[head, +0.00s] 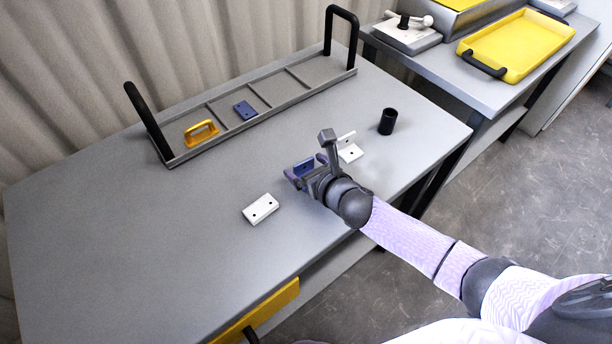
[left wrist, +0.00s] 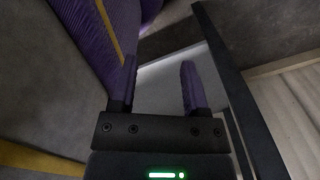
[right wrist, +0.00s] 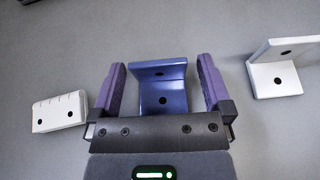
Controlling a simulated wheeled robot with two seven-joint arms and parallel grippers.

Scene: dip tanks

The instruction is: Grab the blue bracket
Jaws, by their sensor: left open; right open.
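A blue L-shaped bracket (right wrist: 163,92) with a hole lies on the table between the two open purple fingers of my right gripper (right wrist: 161,68), with a gap showing on each side. In the head view this bracket (head: 304,167) is partly hidden by my right gripper (head: 306,172). A second blue piece (head: 245,110) with holes sits in a compartment of the long grey rack (head: 213,117). My left gripper (left wrist: 158,85) is open and empty in the left wrist view, away from the tabletop, and does not show in the head view.
A white block (head: 261,209) lies to the left of my right gripper, and a white L-bracket (head: 349,149) to its right. A black cylinder (head: 388,121) stands farther right. The table's left part is clear.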

